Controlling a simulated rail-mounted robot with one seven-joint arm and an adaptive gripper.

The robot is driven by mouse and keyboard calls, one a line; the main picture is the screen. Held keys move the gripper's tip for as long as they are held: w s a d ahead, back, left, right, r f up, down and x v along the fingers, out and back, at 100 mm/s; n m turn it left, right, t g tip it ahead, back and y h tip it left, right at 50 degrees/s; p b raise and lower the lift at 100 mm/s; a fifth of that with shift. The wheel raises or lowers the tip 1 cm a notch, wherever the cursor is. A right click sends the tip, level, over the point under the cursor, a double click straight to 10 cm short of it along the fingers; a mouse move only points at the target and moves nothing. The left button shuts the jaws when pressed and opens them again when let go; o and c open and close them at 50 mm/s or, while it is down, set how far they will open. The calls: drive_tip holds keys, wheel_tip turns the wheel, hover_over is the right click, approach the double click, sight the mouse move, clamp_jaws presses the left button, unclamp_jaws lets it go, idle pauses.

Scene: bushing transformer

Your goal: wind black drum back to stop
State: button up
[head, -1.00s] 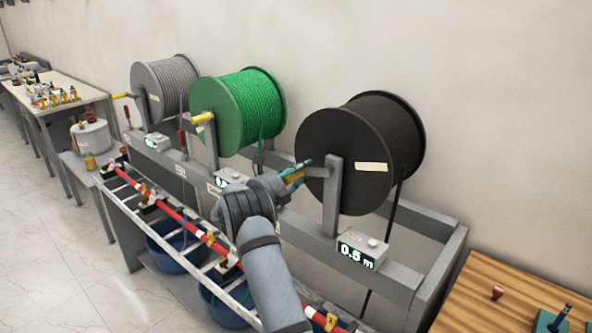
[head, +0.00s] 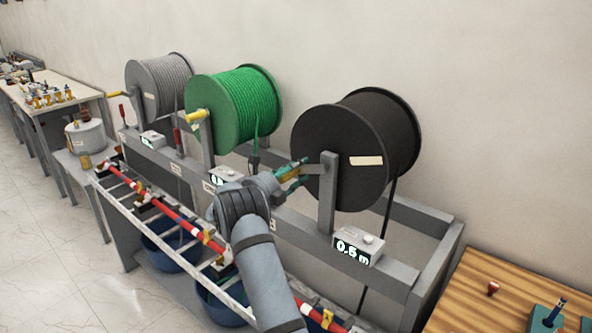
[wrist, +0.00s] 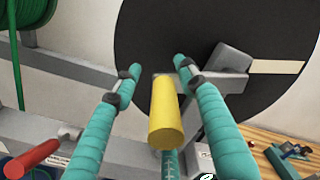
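The black drum (head: 370,135) stands on the right of the rack, with a pale tape label on its flange. It also fills the upper middle of the wrist view (wrist: 235,25). Its grey crank arm (wrist: 228,70) carries a yellow handle (wrist: 165,115) that points toward the wrist camera. My gripper (wrist: 156,68) has its teal fingers on either side of this handle, with visible gaps, so it looks open. In the head view my gripper (head: 292,172) is at the drum's left side. The counter box (head: 357,248) below the drum reads 0.5 m.
The green drum (head: 235,105) and grey drum (head: 160,85) stand to the left, each with a yellow handle. A ladder-like rail with a red bar (head: 185,222) runs along the front, above blue tubs (head: 172,248). A wooden table (head: 490,285) is at right.

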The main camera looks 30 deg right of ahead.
drive_tip(key=shift+s+d, duration=0.3)
drive_tip(key=v, duration=1.2)
drive_tip(key=shift+w+a, duration=0.2)
drive_tip(key=shift+a, duration=0.05)
drive_tip(key=x, duration=0.9)
drive_tip(key=shift+d+r, duration=0.15)
drive_tip(key=shift+d, duration=0.25)
drive_tip(key=shift+w+d+r, duration=0.1)
drive_tip(key=shift+w+d, duration=0.05)
drive_tip(key=shift+d, duration=0.2)
drive_tip(key=shift+x, duration=1.05)
drive_tip(key=shift+a, duration=0.2)
